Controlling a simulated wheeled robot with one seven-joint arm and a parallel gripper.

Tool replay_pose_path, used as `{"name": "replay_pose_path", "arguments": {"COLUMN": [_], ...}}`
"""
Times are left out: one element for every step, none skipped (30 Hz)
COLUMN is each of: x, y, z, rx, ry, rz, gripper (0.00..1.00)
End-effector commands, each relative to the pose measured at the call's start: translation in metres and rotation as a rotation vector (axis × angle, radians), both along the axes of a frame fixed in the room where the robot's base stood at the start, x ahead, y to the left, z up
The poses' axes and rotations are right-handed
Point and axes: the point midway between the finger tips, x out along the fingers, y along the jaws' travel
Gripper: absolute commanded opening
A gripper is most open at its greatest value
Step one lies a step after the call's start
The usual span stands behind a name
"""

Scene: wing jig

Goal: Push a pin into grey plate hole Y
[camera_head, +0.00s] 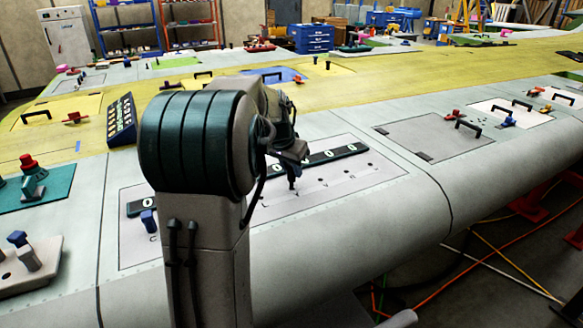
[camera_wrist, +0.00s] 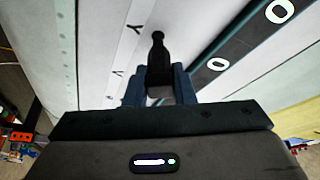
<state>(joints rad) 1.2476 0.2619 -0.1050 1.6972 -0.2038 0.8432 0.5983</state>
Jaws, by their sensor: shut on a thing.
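My gripper (camera_head: 291,168) is over the grey plate (camera_head: 375,182) on the wing and points down. In the wrist view its two blue fingers (camera_wrist: 159,88) are shut on a dark pin (camera_wrist: 157,52). The narrow end of the pin points away from the fingers, towards the plate. Pale strip lettering on the plate (camera_wrist: 90,45) shows beside the pin, with a Y-like mark to its left. The hole under the pin tip is hidden, and I cannot tell whether the tip touches the plate.
A dark rail with white rings (camera_head: 335,154) lies on the plate just behind my gripper; it also shows right of the pin in the wrist view (camera_wrist: 244,42). A blue-topped piece (camera_head: 148,222) stands at the plate's left. Handled panels (camera_head: 440,138) lie to the right.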

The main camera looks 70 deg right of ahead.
Motion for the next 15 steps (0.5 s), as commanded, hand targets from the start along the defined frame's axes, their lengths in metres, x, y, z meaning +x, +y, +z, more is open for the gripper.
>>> {"name": "replay_pose_path", "arguments": {"x": [0.000,0.000,0.000,0.000,0.000,0.000,0.000,0.000,0.000,0.000,0.000,0.000,0.000,0.000,0.000], "y": [0.000,0.000,0.000,0.000,0.000,0.000,0.000,0.000,0.000,0.000,0.000,0.000,0.000,0.000,0.000], "z": [-0.003,-0.004,-0.006,-0.007,-0.008,-0.010,-0.011,-0.012,-0.014,-0.015,-0.017,-0.018,-0.019,-0.021,-0.022], "rx": [0.000,0.000,0.000,0.000,0.000,0.000,0.000,0.000,0.000,0.000,0.000,0.000,0.001,0.001,0.001], "ry": [0.000,0.000,0.000,0.000,0.000,0.000,0.000,0.000,0.000,0.000,0.000,0.000,0.001,0.001,0.001], "rz": [0.000,0.000,0.000,0.000,0.000,0.000,0.000,0.000,0.000,0.000,0.000,0.000,0.000,0.000,0.000], "gripper": [0.00,0.00,0.00,0.00,0.00,0.00,0.00,0.00,0.00,0.00,0.00,0.00,0.00,0.00,0.00]}}
